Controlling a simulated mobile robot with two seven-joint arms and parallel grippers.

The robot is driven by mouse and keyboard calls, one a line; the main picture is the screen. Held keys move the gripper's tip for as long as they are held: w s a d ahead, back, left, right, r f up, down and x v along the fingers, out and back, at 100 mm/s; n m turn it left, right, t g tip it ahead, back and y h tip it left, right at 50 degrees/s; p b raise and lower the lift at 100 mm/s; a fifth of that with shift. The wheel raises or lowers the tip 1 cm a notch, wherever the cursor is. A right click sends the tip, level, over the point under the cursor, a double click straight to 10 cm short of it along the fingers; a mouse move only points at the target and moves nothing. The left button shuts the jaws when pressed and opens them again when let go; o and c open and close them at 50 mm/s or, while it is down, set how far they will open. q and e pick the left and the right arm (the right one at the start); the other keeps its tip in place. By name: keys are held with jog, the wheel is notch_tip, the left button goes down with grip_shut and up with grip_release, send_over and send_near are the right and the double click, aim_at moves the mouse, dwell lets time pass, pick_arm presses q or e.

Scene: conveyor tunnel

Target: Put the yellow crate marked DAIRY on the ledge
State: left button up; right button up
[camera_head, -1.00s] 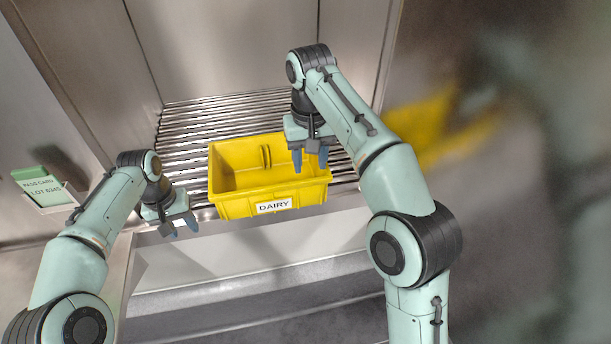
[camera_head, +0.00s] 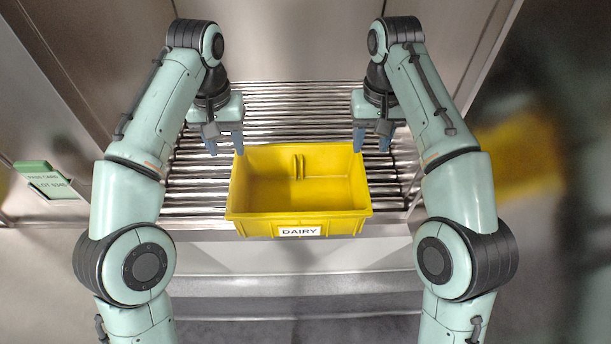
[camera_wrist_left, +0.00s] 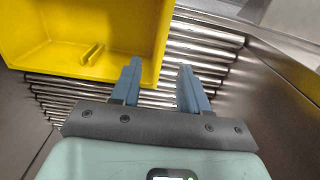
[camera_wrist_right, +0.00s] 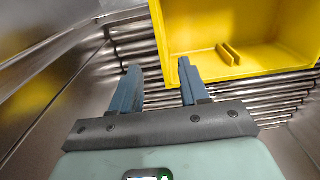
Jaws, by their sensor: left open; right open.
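The yellow crate (camera_head: 300,222) with a white DAIRY label on its near side sits upright on the metal rollers in the head view. It looks empty. My left gripper (camera_head: 225,143) is open above the rollers by the crate's far left corner. My right gripper (camera_head: 371,141) is open by its far right corner. In the left wrist view the crate (camera_wrist_left: 85,52) lies beyond the open fingers (camera_wrist_left: 160,85), one finger close to its wall. In the right wrist view the crate (camera_wrist_right: 235,65) also has one finger (camera_wrist_right: 160,88) close to its wall. I cannot tell whether either touches. I cannot identify the ledge.
The roller bed (camera_head: 285,105) is bare behind the crate. Steel walls (camera_head: 280,35) close it in at the back and sides. A green card holder (camera_head: 48,180) is on the left. A blurred yellow patch (camera_head: 520,155) shows on the right wall.

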aim_at(234, 177)
pick_arm(q)
jog(key=shift+s+a+f, duration=0.15)
jog(key=shift+s, duration=0.3)
pick_arm(e)
jog(key=shift+s+a+f, duration=0.15)
jog(key=shift+s, duration=0.3)
pick_arm(q)
notch_tip(234, 177, down, 13)
jog(key=shift+r, duration=0.1)
pick_arm(e)
notch_tip(234, 177, down, 13)
jog(key=shift+r, duration=0.1)
pick_arm(q)
grip_shut()
pick_arm(e)
grip_shut()
